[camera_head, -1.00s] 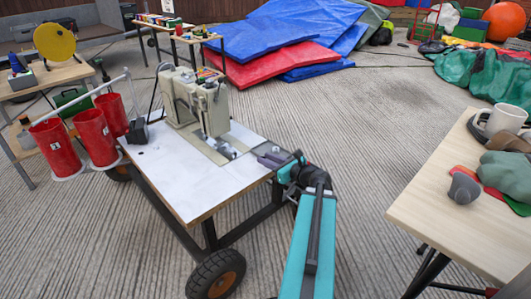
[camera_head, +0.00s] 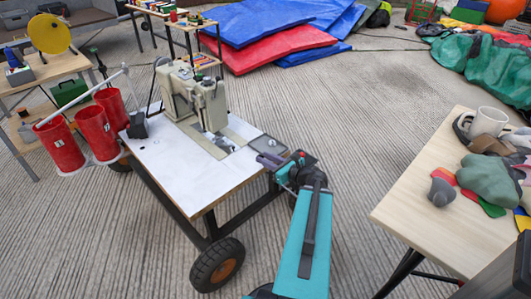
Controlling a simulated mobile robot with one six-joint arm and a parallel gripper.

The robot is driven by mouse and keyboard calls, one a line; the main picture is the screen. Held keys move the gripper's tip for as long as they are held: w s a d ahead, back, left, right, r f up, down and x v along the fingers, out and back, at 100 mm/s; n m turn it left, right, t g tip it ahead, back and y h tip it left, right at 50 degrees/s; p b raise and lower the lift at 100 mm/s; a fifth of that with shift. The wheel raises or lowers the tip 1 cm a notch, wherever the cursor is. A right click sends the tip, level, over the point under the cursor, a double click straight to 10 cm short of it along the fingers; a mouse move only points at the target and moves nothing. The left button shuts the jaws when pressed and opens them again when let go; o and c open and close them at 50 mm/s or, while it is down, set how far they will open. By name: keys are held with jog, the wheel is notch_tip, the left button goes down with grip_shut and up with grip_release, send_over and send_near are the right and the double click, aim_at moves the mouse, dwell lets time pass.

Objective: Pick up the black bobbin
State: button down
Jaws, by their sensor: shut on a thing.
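My gripper (camera_head: 264,160) is at the right edge of the white sewing table (camera_head: 170,165), low beside a dark grey plate (camera_head: 268,145). Its purple-grey jaws point left towards the sewing machine (camera_head: 190,95). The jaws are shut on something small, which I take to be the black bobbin. The bobbin itself cannot be made out, as the jaws hide it. My teal arm reaches up to the table from the bottom of the view.
A wooden table (camera_head: 410,215) at right holds a mug (camera_head: 487,122), a grey rounded piece (camera_head: 441,192) and coloured cloth. Blue mats (camera_head: 235,45) and a red mat (camera_head: 265,57) lie behind. Ribbed floor between the tables is clear.

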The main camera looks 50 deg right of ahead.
jog(key=shift+s+a+r+p, duration=0.1)
jog(key=shift+s+a+p, duration=0.3)
jog(key=shift+p, duration=1.05)
jog(key=shift+w, duration=0.1)
jog(key=w+a+r+n+y, duration=0.2)
jog(key=w+a+r+y, duration=0.15)
jog(key=w+a, duration=0.35)
jog(key=w+a+r+n+g+y, duration=0.1)
jog(key=w+a+r+n+y, duration=0.1)
jog(key=w+a+r, duration=0.45)
jog(key=w+a+r+n+y, duration=0.2)
jog(key=w+a+r, duration=0.15)
jog(key=a, duration=0.65)
jog(key=w+a+r+n+g+y, duration=0.1)
jog(key=a+r+n+g+y, duration=0.15)
jog(key=a, duration=0.55)
jog(key=w+a+r+n+g+y, duration=0.15)
jog(key=a+r, duration=0.25)
jog(key=a, duration=0.4)
jog(key=s+a+r+n+g+y, duration=0.2)
jog(key=s+a+y, duration=0.1)
jog(key=a, duration=0.3)
notch_tip(320, 180, up, 13)
jog(key=p, duration=2.1)
jog(key=shift+p, duration=0.35)
